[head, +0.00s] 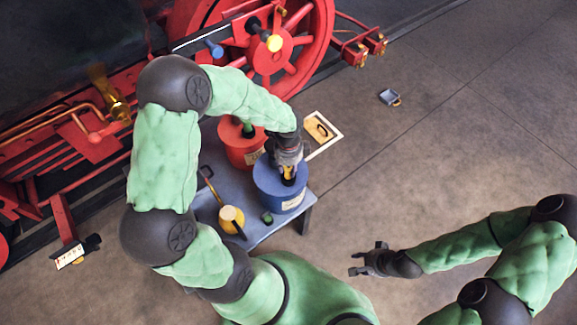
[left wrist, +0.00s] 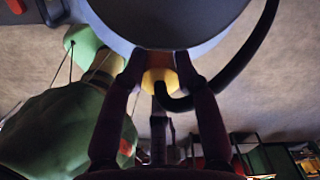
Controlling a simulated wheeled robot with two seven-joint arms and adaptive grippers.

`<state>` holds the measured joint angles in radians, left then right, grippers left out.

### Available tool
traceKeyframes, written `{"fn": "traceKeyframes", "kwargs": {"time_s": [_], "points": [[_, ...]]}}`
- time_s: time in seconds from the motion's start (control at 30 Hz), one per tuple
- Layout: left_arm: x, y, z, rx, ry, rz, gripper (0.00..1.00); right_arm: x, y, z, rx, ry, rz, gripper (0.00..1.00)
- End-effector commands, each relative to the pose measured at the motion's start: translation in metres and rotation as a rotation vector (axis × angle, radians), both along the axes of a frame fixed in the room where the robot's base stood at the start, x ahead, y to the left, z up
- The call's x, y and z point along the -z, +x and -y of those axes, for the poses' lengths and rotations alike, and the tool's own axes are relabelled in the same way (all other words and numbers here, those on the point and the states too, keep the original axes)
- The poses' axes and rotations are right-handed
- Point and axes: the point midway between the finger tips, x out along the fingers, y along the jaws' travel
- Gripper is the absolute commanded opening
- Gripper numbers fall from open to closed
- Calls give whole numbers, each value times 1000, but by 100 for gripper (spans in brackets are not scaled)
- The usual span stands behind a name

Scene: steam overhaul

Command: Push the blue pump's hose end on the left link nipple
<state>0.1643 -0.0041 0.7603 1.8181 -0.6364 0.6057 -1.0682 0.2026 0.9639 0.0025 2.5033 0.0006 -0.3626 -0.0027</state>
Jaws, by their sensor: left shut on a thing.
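The blue pump (head: 279,190) stands on the bench as a blue drum with a pale label. My left gripper (head: 288,170) is above it, pointing down and shut on a yellow piece with a black hose, the hose end (left wrist: 158,80). In the left wrist view the black hose curves from this piece to the right and up past a large grey round surface. My right gripper (head: 368,262) is empty and open over the floor. A blue stub (head: 214,48) and a yellow stub (head: 274,43) show by the red wheel; I cannot tell which is the left link nipple.
A red drum (head: 240,150) stands beside the blue pump on the grey-blue bench (head: 250,232). A yellow-topped can (head: 230,217) is at the bench's front. The red wheel (head: 300,50) and engine fill the back left. The floor to the right is mostly clear.

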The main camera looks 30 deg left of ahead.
Motion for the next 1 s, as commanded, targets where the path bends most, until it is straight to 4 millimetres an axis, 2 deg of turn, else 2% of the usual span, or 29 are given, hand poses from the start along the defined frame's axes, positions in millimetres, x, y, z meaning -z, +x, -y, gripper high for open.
{"fn": "traceKeyframes", "kwargs": {"time_s": [0.03,0.7,1.0], "points": [[-6,0,0,0,0,1,0,-6,0,0,0,0,0,40],[-47,1,0,0,0,2,0,-42,0,0,0,0,0,40],[-48,0,0,0,0,1,0,-43,0,0,0,0,0,40]]}}
